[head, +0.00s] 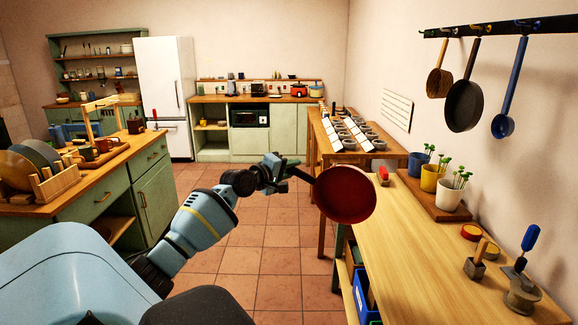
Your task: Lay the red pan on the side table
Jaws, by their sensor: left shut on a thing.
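The red pan (345,195) is held in the air by its dark handle, its round bowl tilted with the inside facing me. My left gripper (289,170) is shut on the handle, left of the bowl. The pan appears just left of the long wooden table (408,262) on the right and overlaps its edge in the picture; I cannot tell the gap. A second wooden table (390,156) stands behind it. Which of them is the side table is not clear. My right gripper is out of view.
A green island (152,192) stands left.

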